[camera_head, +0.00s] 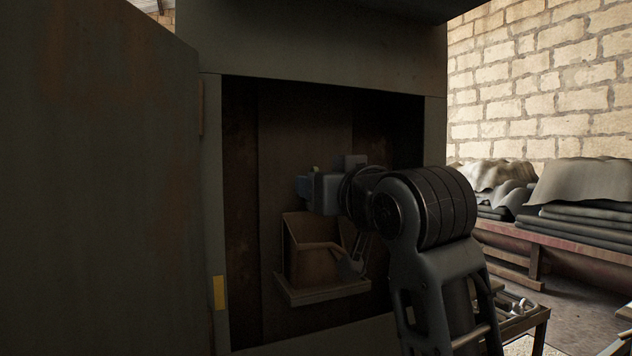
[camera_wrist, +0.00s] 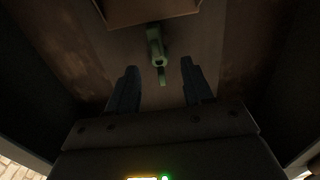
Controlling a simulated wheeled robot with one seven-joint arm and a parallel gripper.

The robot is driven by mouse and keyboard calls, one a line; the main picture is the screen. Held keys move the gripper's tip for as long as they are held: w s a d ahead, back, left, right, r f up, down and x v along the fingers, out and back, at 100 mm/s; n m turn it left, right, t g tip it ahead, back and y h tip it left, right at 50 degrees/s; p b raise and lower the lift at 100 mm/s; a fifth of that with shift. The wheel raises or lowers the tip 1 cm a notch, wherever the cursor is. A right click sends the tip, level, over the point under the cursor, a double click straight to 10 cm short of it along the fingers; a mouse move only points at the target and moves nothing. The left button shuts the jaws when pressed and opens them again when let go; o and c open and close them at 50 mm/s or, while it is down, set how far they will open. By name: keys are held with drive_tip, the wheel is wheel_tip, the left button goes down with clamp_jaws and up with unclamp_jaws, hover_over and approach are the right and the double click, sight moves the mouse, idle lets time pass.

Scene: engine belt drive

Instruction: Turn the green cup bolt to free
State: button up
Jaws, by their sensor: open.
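A green bolt-like part (camera_wrist: 157,48) shows in the wrist view, on the brown back panel, with a narrow stem pointing toward my gripper. My gripper (camera_wrist: 160,80) is open, with one dark finger on each side of the lower end of the green part. The fingers look apart from it; the exact depth between them is hard to tell.
A brown box-like holder (camera_head: 318,262) sits on the back panel below my gripper; a brown edge also shows at the top of the wrist view (camera_wrist: 150,10). The open cabinet door (camera_head: 100,180) stands at left. A bench with sheets (camera_head: 570,225) is at right.

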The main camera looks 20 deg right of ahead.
drive_tip(key=shift+w, duration=1.3)
drive_tip(key=shift+c, duration=0.5)
clamp_jaws()
